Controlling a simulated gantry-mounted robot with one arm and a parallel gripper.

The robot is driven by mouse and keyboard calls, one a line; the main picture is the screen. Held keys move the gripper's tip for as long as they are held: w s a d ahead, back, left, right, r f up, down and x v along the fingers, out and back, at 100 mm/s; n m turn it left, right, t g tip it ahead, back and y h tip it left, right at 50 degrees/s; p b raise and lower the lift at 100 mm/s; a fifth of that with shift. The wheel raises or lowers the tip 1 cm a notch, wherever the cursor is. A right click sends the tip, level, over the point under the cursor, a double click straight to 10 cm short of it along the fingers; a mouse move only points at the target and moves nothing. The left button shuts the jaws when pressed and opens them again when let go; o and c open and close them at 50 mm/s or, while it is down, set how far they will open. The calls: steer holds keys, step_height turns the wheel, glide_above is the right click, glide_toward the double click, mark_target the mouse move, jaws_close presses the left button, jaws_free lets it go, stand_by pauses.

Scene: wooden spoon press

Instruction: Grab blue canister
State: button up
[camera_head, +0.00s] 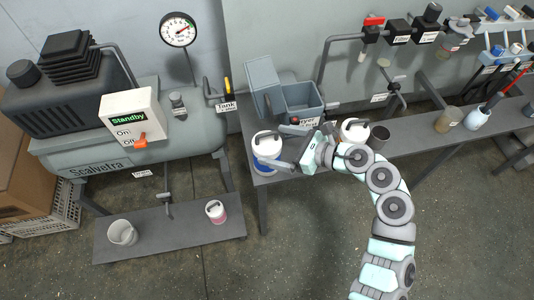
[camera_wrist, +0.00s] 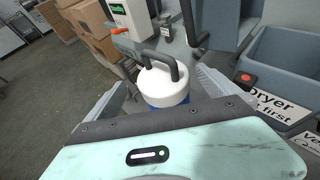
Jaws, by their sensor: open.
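The blue canister (camera_head: 266,150) stands upright at the left end of the grey bench, with a white top, a handle and a blue lower body. In the wrist view the canister (camera_wrist: 163,82) is straight ahead, its white lid and grey handle clear and its blue band partly hidden by my gripper's body. My gripper (camera_head: 284,148) is open, with its fingers reaching toward the canister from the right. In the wrist view one finger is on each side of the canister. I cannot tell whether either finger touches it.
A blue-grey dryer box (camera_head: 300,98) stands behind the canister. A second white-topped canister (camera_head: 355,130) and a dark cup (camera_head: 378,137) stand to the right. A low shelf (camera_head: 170,232) at left holds a grey pot (camera_head: 122,233) and a pink canister (camera_head: 215,211).

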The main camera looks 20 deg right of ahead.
mark_target(268, 142)
steer(key=x, duration=0.4)
steer(key=shift+w+d+b, duration=0.1)
steer(key=shift+b, duration=0.2)
steer(key=shift+c, duration=0.4)
steer(key=c, duration=1.9)
steer(key=shift+c, duration=0.7)
steer(key=shift+r, duration=0.15)
